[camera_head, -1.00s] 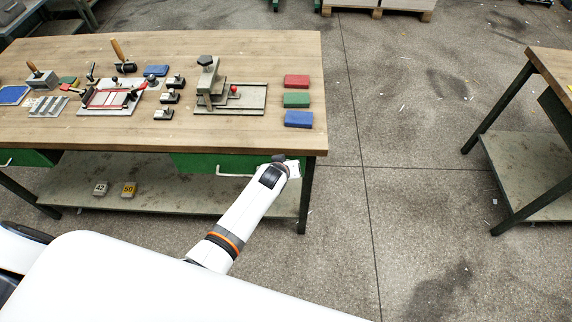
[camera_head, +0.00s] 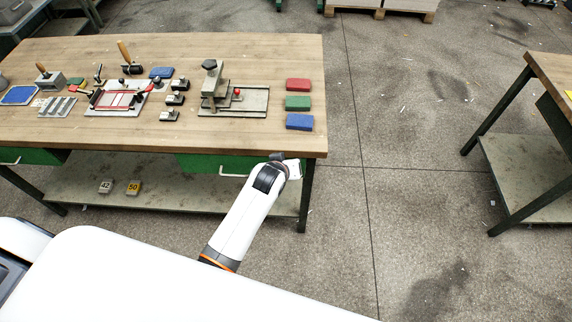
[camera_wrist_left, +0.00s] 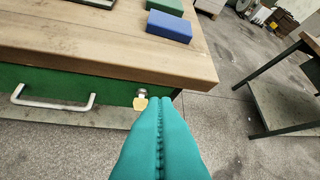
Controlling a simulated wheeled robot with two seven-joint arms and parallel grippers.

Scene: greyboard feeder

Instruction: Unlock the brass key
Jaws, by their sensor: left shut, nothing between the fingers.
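The brass key (camera_wrist_left: 140,103) sits in a round silver lock (camera_wrist_left: 142,93) at the right end of the green drawer front (camera_wrist_left: 110,79), in the left wrist view. Its flat bow faces me; its exact turn is hard to tell. My right gripper is in neither view.
The drawer has a white handle (camera_wrist_left: 55,103) left of the lock. The wooden tabletop (camera_head: 230,138) overhangs the drawer. A blue block (camera_head: 299,121) lies near its front right corner. A lower shelf (camera_head: 200,197) is below. Open floor lies to the right.

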